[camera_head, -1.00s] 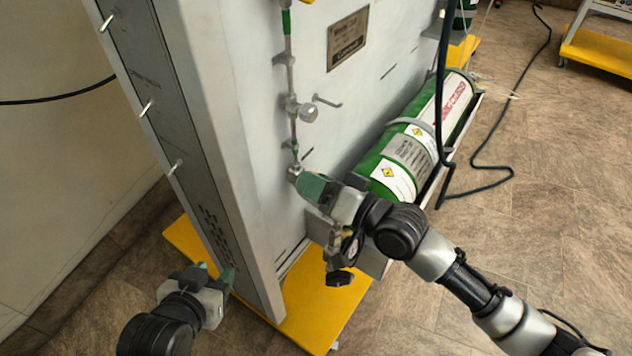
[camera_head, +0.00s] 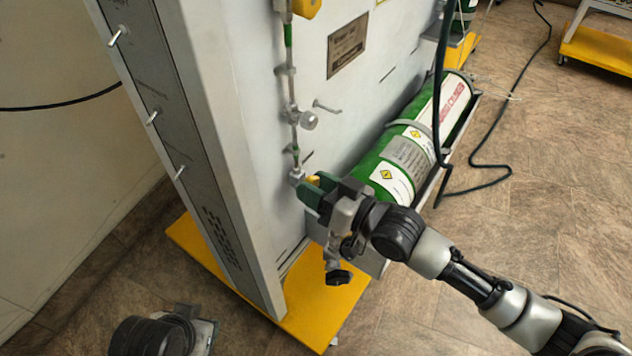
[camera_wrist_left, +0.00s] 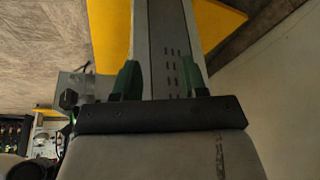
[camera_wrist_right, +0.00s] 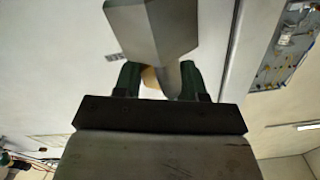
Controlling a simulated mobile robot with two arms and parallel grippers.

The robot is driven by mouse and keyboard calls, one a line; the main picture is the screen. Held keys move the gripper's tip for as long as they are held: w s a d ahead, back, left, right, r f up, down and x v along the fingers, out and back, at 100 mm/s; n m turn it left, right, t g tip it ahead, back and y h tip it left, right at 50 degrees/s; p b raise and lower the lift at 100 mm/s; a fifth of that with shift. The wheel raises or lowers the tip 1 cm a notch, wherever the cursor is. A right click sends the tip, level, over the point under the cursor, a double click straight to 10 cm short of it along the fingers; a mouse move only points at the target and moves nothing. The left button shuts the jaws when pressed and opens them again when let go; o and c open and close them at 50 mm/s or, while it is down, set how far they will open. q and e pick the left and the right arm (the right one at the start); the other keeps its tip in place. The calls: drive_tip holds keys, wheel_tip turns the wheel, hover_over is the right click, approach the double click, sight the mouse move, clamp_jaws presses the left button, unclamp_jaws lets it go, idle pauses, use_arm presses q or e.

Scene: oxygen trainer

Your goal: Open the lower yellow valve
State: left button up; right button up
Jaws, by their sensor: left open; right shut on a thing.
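The lower yellow valve (camera_head: 313,180) is a small yellow handle at the lower end of the thin pipe on the grey panel. My right gripper (camera_head: 308,188) is shut on it, and its green fingers hide most of it. In the right wrist view, a tan-yellow piece of the valve (camera_wrist_right: 150,77) shows between the fingers, partly behind a grey part. My left gripper (camera_wrist_left: 160,78) is open and empty, with its green fingers apart in front of the cabinet's perforated side. In the head view it is low at the left, away from the valve.
Another yellow valve (camera_head: 306,8) sits higher on the same pipe. A green cylinder (camera_head: 410,150) lies on a shelf right of my right gripper. A dark hose (camera_head: 441,110) hangs beside it. The cabinet stands on a yellow base (camera_head: 315,310). Floor at the right is mostly clear.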

use_arm(q)
drive_tip(key=shift+s+a+g, duration=0.25)
drive_tip(key=shift+s+g, duration=0.25)
drive_tip(key=shift+s, duration=0.3)
use_arm(e)
drive_tip(key=shift+n, duration=0.4)
drive_tip(key=o, duration=0.9)
drive_tip(key=shift+o, duration=0.2)
use_arm(q)
drive_tip(key=shift+r+p, duration=0.65)
drive_tip(key=shift+p, duration=0.15)
use_arm(e)
drive_tip(key=v, duration=1.1)
drive_tip(key=shift+a, duration=0.1)
